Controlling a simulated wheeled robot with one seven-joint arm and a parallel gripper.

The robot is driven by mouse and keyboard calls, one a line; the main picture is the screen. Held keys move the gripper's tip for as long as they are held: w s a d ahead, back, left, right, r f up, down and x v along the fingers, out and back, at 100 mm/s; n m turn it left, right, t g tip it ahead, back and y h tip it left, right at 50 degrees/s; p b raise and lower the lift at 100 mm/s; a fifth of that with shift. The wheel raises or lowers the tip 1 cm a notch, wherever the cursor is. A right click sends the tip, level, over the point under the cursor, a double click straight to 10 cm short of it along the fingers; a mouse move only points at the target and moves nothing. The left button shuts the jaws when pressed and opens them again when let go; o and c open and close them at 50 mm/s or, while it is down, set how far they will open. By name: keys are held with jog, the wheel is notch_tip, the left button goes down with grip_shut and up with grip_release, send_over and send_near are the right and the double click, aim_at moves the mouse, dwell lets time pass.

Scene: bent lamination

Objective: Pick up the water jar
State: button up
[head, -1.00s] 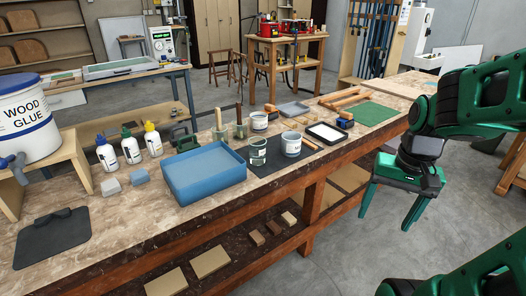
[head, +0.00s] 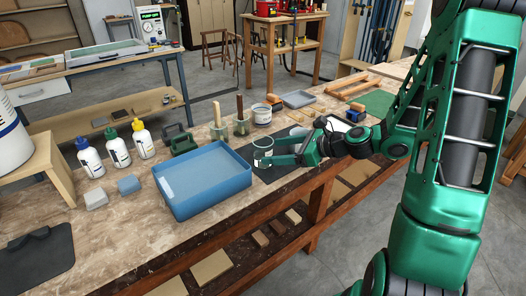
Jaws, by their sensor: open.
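The water jar (head: 262,146), a small clear glass jar with a greyish look, stands upright on the dark mat (head: 262,176) at the right of the blue tray. My gripper (head: 270,153) reaches in from the right, low and level, with its green fingers at the jar. The jaws are open, with the jar at or between the fingertips. I cannot tell whether either finger touches the glass. The gripper and wrist hide part of the mat and most of a white pot behind them.
The blue tray (head: 203,180) with water-like contents stands close left of the jar. Brush pots (head: 241,124) and a white tub (head: 262,114) stand just behind. Glue bottles (head: 117,148) are further left. The bench's front edge runs below my arm.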

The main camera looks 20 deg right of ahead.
aim_at(272, 148)
jog(key=shift+w+d+r+m, duration=0.1)
jog(key=shift+w+m, duration=0.2)
jog(key=shift+w, duration=0.4)
jog(key=x, duration=0.4)
jog(key=shift+w+f, duration=0.2)
jog(key=shift+w, duration=0.1)
jog(key=shift+x, duration=2.7)
jog(key=shift+d+f, duration=0.1)
jog(key=shift+c, duration=0.3)
jog(key=shift+t, duration=0.3)
jog(key=c, duration=1.3)
